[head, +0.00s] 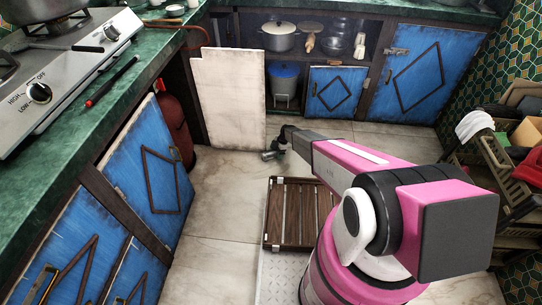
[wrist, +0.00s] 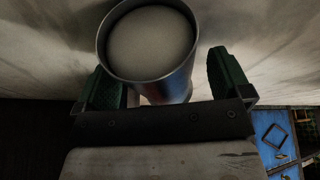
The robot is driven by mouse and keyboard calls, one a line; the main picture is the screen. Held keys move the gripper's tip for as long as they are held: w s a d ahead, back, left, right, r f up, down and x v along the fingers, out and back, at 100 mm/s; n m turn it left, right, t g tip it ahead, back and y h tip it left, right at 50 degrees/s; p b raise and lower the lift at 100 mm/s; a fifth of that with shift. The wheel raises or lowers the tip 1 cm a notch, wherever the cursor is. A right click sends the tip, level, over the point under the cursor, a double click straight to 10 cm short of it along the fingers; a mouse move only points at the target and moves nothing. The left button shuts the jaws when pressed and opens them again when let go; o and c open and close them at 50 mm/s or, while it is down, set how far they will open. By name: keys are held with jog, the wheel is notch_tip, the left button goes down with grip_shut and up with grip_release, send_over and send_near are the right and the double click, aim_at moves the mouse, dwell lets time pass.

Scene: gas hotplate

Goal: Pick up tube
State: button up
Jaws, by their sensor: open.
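A metal cylinder with a pale round end, which looks like the tube (wrist: 170,82), fills the upper middle of the wrist view. My gripper (wrist: 168,80) is open, with its dark green fingers on either side of the lower part of the tube. The tube is close to the left finger, and a gap shows between it and the right finger. In the head view my gripper (head: 274,151) is small and low near the floor, beyond my pink arm. A small greyish shape there may be the tube, but I cannot tell it from the gripper.
A pale board (head: 228,97) leans upright just left of my gripper. A brown slatted mat (head: 292,212) lies on the floor nearer to me. A blue bin (head: 284,82) stands in the lower cabinet behind. A crate rack (head: 490,165) stands at right. Tiled floor is clear at left.

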jog(key=c, duration=1.2)
jog(key=shift+o, duration=0.2)
